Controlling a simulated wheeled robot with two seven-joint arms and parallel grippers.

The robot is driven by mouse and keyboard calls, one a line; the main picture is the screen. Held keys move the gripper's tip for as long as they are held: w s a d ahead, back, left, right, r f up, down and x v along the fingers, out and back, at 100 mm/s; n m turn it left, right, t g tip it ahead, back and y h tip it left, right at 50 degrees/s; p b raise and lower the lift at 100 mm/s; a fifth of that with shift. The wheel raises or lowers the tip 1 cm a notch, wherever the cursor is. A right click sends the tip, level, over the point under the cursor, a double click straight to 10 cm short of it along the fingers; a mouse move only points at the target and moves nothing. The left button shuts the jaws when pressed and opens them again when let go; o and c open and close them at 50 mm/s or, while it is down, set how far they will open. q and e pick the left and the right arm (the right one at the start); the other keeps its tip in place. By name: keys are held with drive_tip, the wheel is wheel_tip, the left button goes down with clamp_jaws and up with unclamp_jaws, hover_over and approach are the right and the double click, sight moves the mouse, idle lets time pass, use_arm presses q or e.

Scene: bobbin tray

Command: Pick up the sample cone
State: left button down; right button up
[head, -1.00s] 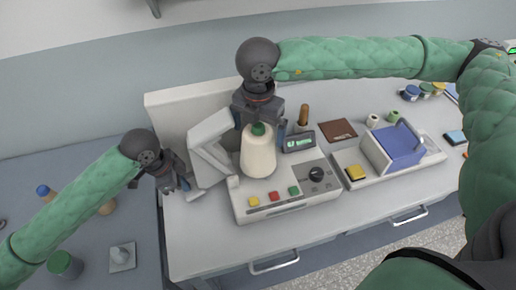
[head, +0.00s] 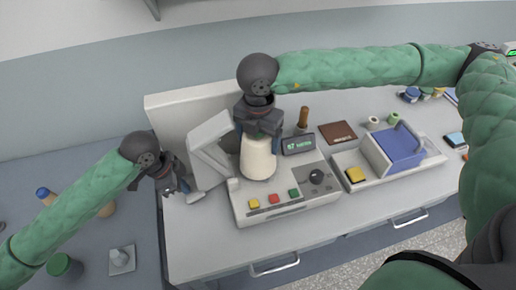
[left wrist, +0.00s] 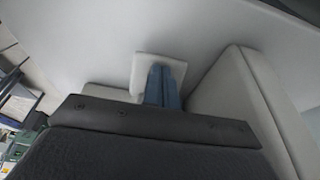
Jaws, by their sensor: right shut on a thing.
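The cream sample cone (head: 258,162) stands upright on the grey machine (head: 285,212) in the head view. My right gripper (head: 259,140) comes down from above and is shut on the top part of the cone, covering its green tip. I cannot tell whether the cone's base touches the machine. My left gripper (head: 181,187) is left of the machine, beside its raised pale lid (head: 210,140). In the left wrist view its blue fingers (left wrist: 164,85) are together, in front of a small white plate (left wrist: 148,70). I see nothing held between them.
A small display (head: 298,145) and a wooden-handled tool (head: 303,118) stand right behind the cone. The bench front by the drawers is clear.

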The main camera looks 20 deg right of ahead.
wheel_tip(320, 180, up, 28)
drive_tip(key=f, duration=0.1)
drive_tip(key=shift+f, duration=10.05)
drive_tip(key=s+d+r, duration=0.2)
drive_tip(key=s+d, duration=0.4)
drive_tip(key=d, duration=0.3)
